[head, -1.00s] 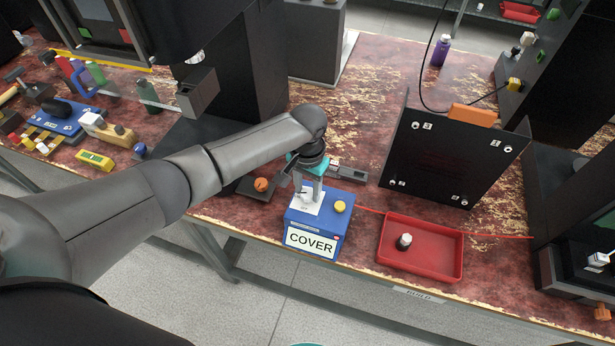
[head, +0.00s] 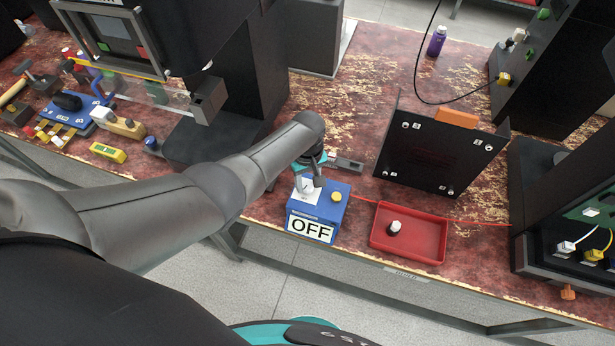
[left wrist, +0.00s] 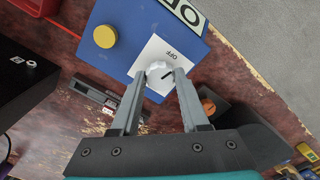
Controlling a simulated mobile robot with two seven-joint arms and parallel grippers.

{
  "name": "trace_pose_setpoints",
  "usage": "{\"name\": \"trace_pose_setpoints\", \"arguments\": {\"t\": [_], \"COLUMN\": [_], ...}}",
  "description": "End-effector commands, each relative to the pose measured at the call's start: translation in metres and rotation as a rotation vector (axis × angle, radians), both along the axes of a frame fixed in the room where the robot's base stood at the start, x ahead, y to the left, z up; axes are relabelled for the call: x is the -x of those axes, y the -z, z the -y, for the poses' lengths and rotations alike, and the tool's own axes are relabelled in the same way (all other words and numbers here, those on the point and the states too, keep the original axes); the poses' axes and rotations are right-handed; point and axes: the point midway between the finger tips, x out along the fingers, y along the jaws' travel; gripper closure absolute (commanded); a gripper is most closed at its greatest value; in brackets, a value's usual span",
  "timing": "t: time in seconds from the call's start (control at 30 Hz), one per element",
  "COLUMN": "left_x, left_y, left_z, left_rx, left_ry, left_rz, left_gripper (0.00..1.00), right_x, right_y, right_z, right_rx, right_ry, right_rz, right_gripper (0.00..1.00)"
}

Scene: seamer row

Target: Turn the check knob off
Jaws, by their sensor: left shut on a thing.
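The check box is a blue box (head: 330,212) on the table, with a white plate (head: 299,195) on top and a front sign reading OFF. In the left wrist view, a small white knob (left wrist: 158,67) sits on the white plate (left wrist: 150,52), which bears the word OFF and a black line beside the knob. My left gripper (head: 307,186) reaches down to the plate; in the left wrist view its fingers (left wrist: 158,73) are shut on the white knob. The fingers partly hide the knob in the head view. My right gripper is not in view.
A yellow button (head: 336,196) is beside the knob on the box. A red tray (head: 410,255) holding a small black-and-white item is to the right. A black panel (head: 440,152) stands behind the tray.

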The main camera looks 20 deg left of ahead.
Motion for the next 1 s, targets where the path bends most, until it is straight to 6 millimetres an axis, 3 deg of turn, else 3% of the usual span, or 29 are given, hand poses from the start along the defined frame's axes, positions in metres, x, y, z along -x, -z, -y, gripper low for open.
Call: {"name": "trace_pose_setpoints", "arguments": {"t": [0.4,1.0], "left_x": [-0.0007,-0.0016], "left_y": [-0.0008,-0.0007], "left_z": [-0.0004,-0.0016], "left_rx": [-0.002,-0.003], "left_ry": [-0.228,-0.275], "left_rz": [0.001,0.004], "left_gripper": [1.0,1.0], "right_x": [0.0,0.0], "right_y": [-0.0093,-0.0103], "right_z": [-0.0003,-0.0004], "right_rx": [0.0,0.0], "right_ry": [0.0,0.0], "right_rz": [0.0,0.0], "right_gripper": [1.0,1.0]}}
